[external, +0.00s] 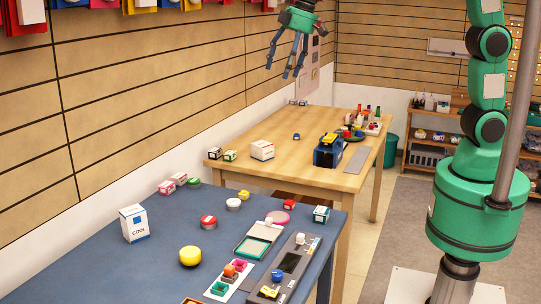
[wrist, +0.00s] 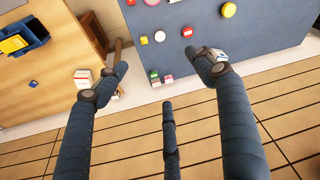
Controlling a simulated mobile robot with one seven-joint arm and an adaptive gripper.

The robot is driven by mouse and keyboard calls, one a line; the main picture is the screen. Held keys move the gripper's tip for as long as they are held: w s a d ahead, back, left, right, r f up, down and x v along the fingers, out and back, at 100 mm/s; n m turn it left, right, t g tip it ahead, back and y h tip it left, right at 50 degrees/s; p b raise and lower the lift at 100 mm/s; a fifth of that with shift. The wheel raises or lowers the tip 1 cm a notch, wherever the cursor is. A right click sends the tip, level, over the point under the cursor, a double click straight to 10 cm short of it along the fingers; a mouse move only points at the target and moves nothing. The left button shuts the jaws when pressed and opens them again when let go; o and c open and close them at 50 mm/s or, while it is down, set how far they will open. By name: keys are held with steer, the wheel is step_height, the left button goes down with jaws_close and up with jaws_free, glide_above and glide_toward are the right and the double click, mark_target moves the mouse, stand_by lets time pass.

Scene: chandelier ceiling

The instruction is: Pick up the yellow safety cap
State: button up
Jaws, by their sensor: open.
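A domed yellow cap (external: 190,256) sits on the near blue table, right of and in front of a white box. The round yellow cap also shows at the top edge of the wrist view (wrist: 228,10), beyond my right finger. My gripper (external: 288,58) has three dark fingers spread open, high near the wall and well above the tables. It is empty, with the fingers apart in the wrist view (wrist: 168,78). It is far from the cap in both views.
The blue table (external: 80,262) also holds a white box marked COOL (external: 133,222), a red-topped round item (external: 208,221), a small yellow block (external: 244,195) and a grey device (external: 290,264). A wooden table (external: 250,130) stands behind. The cap has clear tabletop around it.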

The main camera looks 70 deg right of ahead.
steer(key=w+a+f+n, duration=0.2)
steer(key=w+a+f, duration=0.5)
steer(key=a, duration=0.4)
steer(key=n+g+b, duration=0.2)
steer(key=n, duration=0.1)
glide_above(190, 251)
steer(key=d, duration=0.1)
step_height(190, 251, down, 26)
steer(key=shift+s+d, duration=0.1)
steer(key=shift+s, duration=0.35)
steer(key=shift+f, duration=0.1)
steer(key=shift+w+a+f+b, duration=0.15)
steer(key=shift+f+b, duration=0.2)
steer(key=shift+f, duration=1)
steer(key=shift+a+f+b, duration=0.15)
steer(key=shift+f+b, duration=0.2)
steer(key=shift+f, duration=1.05)
steer(key=shift+w+a+f+b, duration=0.15)
steer(key=shift+f+b, duration=0.2)
steer(key=shift+f, duration=1)
steer(key=shift+f, duration=0.1)
steer(key=shift+w+a+f+b, duration=0.15)
steer(key=shift+f+b, duration=0.3)
steer(key=shift+f, duration=0.85)
steer(key=shift+s+a+f+b, duration=0.15)
steer(key=shift+f+b, duration=0.3)
steer(key=shift+f, duration=0.8)
steer(key=shift+w, duration=0.1)
